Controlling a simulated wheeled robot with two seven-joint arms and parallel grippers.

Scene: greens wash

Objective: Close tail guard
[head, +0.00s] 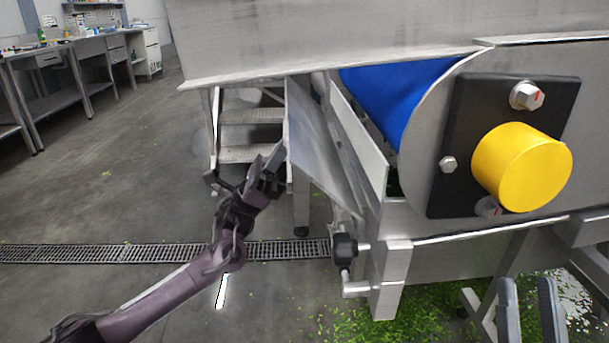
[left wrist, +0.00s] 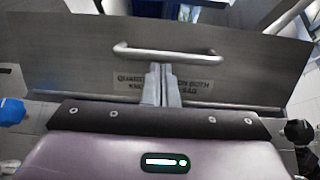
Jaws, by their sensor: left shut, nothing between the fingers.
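The tail guard (head: 318,150) is a grey metal plate standing out at an angle from the conveyor's end, with a gap between it and the blue belt (head: 405,92). In the left wrist view the guard (left wrist: 70,60) fills the upper part, with a bar handle (left wrist: 165,50) and a partly hidden label about both knobs (left wrist: 200,86). My left gripper (head: 279,153) is at the guard's outer face; its fingers (left wrist: 161,70) are shut and empty, just below the handle in the picture. Contact cannot be told. My right gripper (head: 527,290) is open at the bottom right.
A black knob (head: 344,245) sits on the frame below the guard. A yellow cylinder (head: 522,167) on a black plate sticks out at the right. Steps (head: 250,135) stand behind the guard. Green scraps (head: 405,315) litter the floor under the conveyor. The floor at left is open.

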